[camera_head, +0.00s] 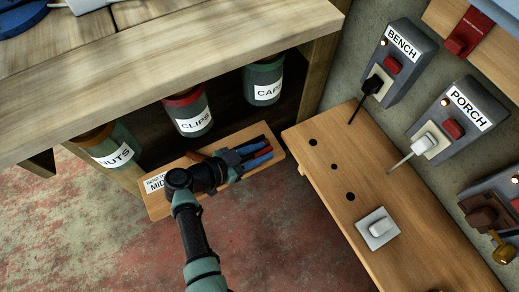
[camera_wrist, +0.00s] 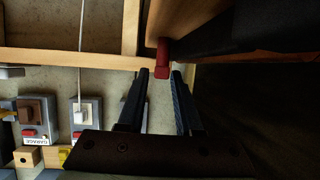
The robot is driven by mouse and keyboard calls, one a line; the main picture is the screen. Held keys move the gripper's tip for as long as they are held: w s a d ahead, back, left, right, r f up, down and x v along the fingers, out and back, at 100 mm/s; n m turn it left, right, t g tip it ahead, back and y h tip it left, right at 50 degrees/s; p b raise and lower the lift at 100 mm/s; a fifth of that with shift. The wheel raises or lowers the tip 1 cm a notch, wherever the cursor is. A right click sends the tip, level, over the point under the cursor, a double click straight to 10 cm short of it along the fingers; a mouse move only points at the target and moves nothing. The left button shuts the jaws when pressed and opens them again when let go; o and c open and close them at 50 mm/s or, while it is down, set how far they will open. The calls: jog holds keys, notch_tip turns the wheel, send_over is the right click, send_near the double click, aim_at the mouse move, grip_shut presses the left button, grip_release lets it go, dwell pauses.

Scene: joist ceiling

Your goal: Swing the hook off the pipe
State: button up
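My gripper (camera_wrist: 161,74) shows in the wrist view with its two dark fingers apart. A small red block-like end (camera_wrist: 162,52) lies between and just beyond the fingertips; I cannot tell whether they touch it. A dark bar (camera_wrist: 205,38) runs from near it to the upper right. I cannot tell whether these belong to the hook or the pipe. In the head view my gripper (camera_head: 236,160) is over a labelled wooden board (camera_head: 160,205), beside blue and red pieces (camera_head: 258,155). Neither hook nor pipe can be clearly made out there.
The workbench (camera_head: 150,65) overhangs jars labelled NUTS (camera_head: 113,148), CLIPS (camera_head: 188,112) and CAPS (camera_head: 263,80). At right, a wooden ledge (camera_head: 345,225) with holes carries a white switch (camera_head: 378,228). The BENCH box (camera_head: 400,60) and PORCH box (camera_head: 460,120) are on the wall.

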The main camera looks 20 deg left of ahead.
jog(key=shift+o, duration=0.8)
jog(key=shift+r, duration=0.1)
jog(key=shift+s+a+r, duration=0.1)
jog(key=p+v, duration=0.3)
jog(key=v, duration=0.9)
jog(key=shift+s+a+p, duration=0.1)
jog(key=shift+s+p, duration=0.2)
jog(key=shift+p, duration=0.05)
jog(key=shift+o, duration=0.3)
